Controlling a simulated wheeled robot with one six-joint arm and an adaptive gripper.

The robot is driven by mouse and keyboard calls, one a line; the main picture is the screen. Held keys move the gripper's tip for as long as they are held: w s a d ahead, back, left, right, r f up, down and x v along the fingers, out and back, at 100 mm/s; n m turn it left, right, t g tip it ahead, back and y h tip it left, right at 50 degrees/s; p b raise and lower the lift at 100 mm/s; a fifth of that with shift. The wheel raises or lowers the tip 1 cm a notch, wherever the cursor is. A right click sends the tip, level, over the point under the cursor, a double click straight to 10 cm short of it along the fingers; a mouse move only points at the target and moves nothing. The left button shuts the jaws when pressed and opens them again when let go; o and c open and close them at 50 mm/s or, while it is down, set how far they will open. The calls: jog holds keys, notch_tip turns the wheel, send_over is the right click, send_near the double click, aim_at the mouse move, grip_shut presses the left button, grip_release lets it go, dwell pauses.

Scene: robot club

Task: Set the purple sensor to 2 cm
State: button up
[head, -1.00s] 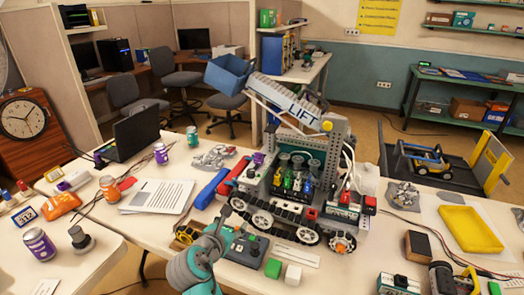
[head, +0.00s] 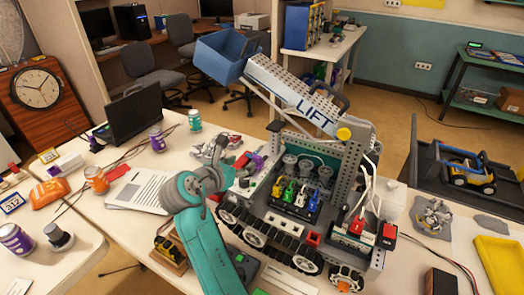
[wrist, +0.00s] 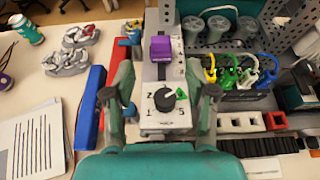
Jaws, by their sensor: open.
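The scale marks are too small to read surely. Below it on the same panel is a black round knob (wrist: 165,99) with numbers around it and a green mark. My gripper (wrist: 165,86) is open and empty, its two fingers on either side of the panel at about the knob's level. The sensor lies ahead of the fingertips, apart from them. In the head view my gripper (head: 216,158) hangs beside the lift robot's left side.
The lift robot (head: 300,190) stands on the table with coloured plugs (wrist: 238,74) right of the panel. A blue bar (wrist: 90,108) and a red bar lie to the left.

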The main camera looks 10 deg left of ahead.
aim_at(257, 156)
jog(key=x, duration=1)
jog(key=shift+w+d+f, duration=0.1)
jog(key=shift+w+f, duration=0.1)
grip_shut()
